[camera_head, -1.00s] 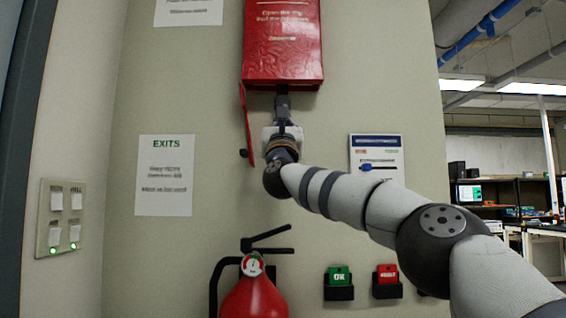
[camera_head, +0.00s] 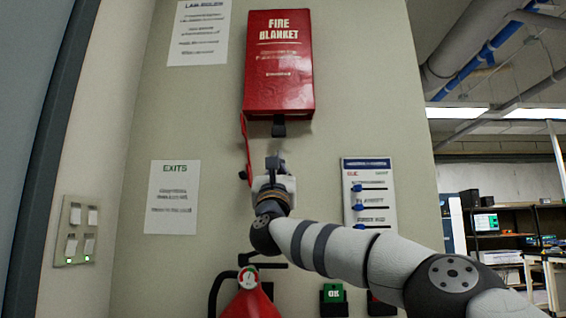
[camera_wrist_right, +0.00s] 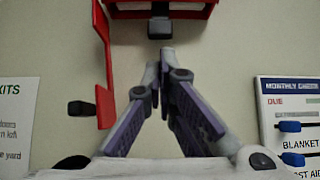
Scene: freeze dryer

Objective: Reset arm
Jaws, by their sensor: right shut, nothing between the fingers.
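My right arm comes in from the lower right of the head view. Its gripper (camera_head: 275,163) points up and sits just below the red fire blanket box (camera_head: 279,70) on the wall, apart from it. In the right wrist view the two fingers of the gripper (camera_wrist_right: 166,62) meet at their tips, shut and empty. A black tab (camera_head: 279,128) sticks out under the box, beyond the fingertips; it also shows in the wrist view (camera_wrist_right: 160,28). My left gripper is in no view.
A red flap (camera_head: 245,150) with a black knob hangs close left of the gripper. A checklist board (camera_head: 369,200) with blue sliders is to the right. A fire extinguisher (camera_head: 250,303) stands below the arm. Switches (camera_head: 77,232) are at the far left.

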